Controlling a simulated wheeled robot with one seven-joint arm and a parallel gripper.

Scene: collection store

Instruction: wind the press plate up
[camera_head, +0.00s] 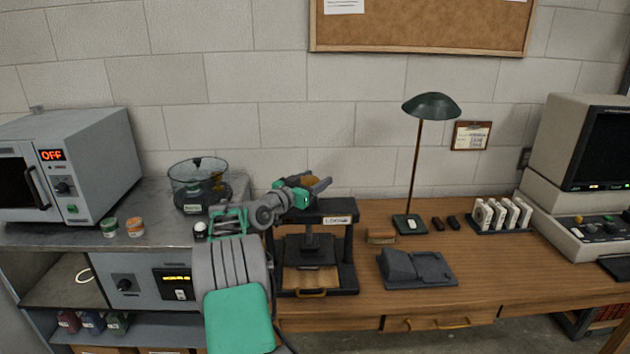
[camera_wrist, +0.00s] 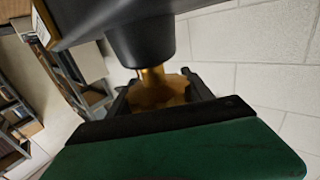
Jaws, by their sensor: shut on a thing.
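The press (camera_head: 350,250) is a black frame standing on the wooden desk, with a small label on its top beam. Its dark press plate (camera_head: 308,243) hangs on a central screw inside the frame, above the base and apart from it. The brass knob of the screw (camera_wrist: 158,92) sits between my fingers in the wrist view, below a dark cylindrical collar. My gripper (camera_head: 314,186) is above the top beam, shut on this knob. In the head view my gripper and wrist hide most of the knob.
A grey stapler-like device (camera_head: 418,268) and a green lamp (camera_head: 432,107) stand right of the press. A wooden block (camera_head: 381,236) lies close beside the frame. A clear-bowled machine (camera_head: 198,185) stands on the left bench behind my arm. The desk front is mostly clear.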

